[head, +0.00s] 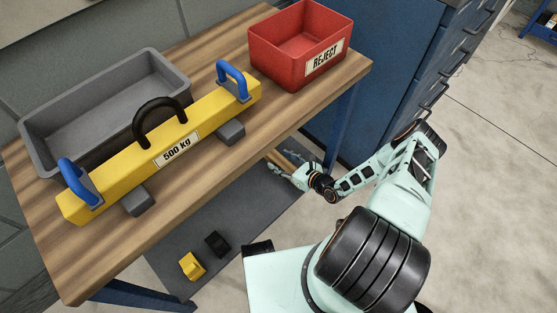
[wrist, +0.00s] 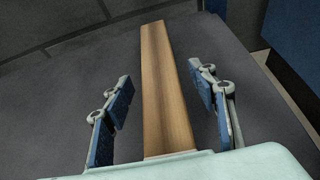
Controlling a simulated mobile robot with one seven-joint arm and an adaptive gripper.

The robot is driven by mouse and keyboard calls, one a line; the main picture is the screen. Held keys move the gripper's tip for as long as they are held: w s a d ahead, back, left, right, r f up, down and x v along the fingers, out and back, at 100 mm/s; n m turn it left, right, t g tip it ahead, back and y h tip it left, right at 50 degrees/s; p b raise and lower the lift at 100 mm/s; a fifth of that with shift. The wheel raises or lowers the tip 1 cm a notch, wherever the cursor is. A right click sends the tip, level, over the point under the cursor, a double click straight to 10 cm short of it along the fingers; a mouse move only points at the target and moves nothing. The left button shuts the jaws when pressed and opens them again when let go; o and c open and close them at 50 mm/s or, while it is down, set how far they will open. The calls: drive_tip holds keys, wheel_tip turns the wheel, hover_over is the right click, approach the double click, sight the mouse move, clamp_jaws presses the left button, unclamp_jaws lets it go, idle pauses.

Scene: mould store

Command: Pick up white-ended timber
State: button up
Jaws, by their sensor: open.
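A brown timber (wrist: 166,95) lies lengthwise between the two blue-padded fingers of my gripper (wrist: 165,86) in the wrist view. The fingers are open, with a gap on each side of the timber. Its near end is hidden behind my gripper's body, and no white end shows on it. In the head view, my gripper (head: 287,164) is low beside the table's front edge, and a short piece of the timber (head: 280,158) shows there. The table hides the rest.
The wooden table (head: 75,255) holds a grey tray (head: 35,140), a yellow 500 kg beam (head: 130,168) with handles and a red REJECT bin (head: 285,75). A yellow block (head: 192,266) and a black block (head: 216,243) lie on the dark mat (head: 235,215). A blue cabinet (head: 385,60) stands behind.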

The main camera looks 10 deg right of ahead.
drive_tip(key=shift+c, duration=0.3)
drive_tip(key=c, duration=1.3)
clamp_jaws()
drive_tip(key=shift+r, duration=0.15)
